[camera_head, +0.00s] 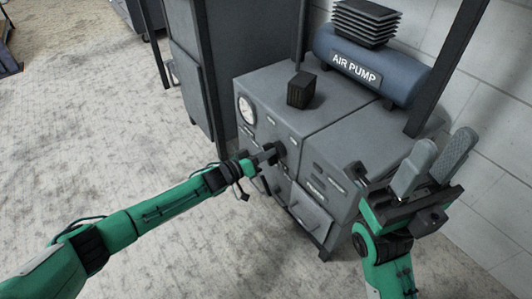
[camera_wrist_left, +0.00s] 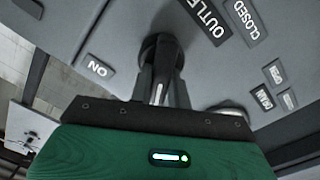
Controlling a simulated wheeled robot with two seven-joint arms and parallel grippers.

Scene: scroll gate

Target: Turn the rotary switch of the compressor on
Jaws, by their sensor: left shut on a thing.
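The compressor (camera_head: 335,110) is a grey cabinet with a round gauge on its front and a blue tank on top. Its dark rotary switch (camera_head: 280,149) is on the front panel, partly hidden by my left gripper (camera_head: 268,153). In the left wrist view the dark switch (camera_wrist_left: 158,47) sits on the grey panel, with an "ON" label (camera_wrist_left: 98,68) to its lower left. My left gripper (camera_wrist_left: 165,88) is shut on the switch. My right gripper (camera_head: 437,158) is raised at the right, fingers up, apart and empty.
An "AIR PUMP" tank (camera_head: 360,65) lies on the cabinet, with a small black block (camera_head: 301,90) near the top's front edge. Dark posts stand around the machine. A white block wall (camera_head: 490,110) is behind. The floor (camera_head: 90,130) at left is clear.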

